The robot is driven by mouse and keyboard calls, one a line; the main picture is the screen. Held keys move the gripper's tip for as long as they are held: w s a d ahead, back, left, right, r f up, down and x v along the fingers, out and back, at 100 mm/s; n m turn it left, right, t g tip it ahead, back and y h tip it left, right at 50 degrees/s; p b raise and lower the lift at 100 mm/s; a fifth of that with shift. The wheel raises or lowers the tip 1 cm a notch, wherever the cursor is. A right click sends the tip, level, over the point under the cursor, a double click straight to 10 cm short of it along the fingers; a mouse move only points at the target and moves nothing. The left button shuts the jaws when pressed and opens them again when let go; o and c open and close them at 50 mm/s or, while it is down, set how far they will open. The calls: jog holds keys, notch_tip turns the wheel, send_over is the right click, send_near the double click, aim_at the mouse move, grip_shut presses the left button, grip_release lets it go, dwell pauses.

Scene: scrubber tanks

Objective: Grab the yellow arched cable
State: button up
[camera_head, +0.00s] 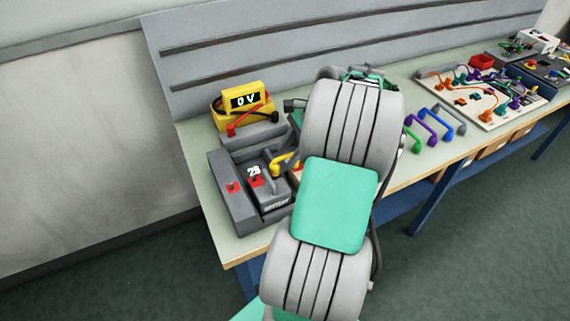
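A yellow arched cable (281,162) shows at the right side of the grey battery unit on the bench, just left of my arm. Part of it may be hidden behind my arm. My grey and green arm rises through the middle of the view and leans over the bench. My gripper is hidden behind the arm links, so I cannot see its fingers or whether it touches the cable.
The grey unit (228,199) has red switches. Behind it stands a yellow meter (242,98) reading 0 V. Right of my arm lie green (412,140), purple (427,123) and blue (449,118) arched cables, then a wired board (483,96). A slotted panel (330,38) backs the bench.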

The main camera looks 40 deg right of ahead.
jog(key=shift+x, duration=1)
grip_shut()
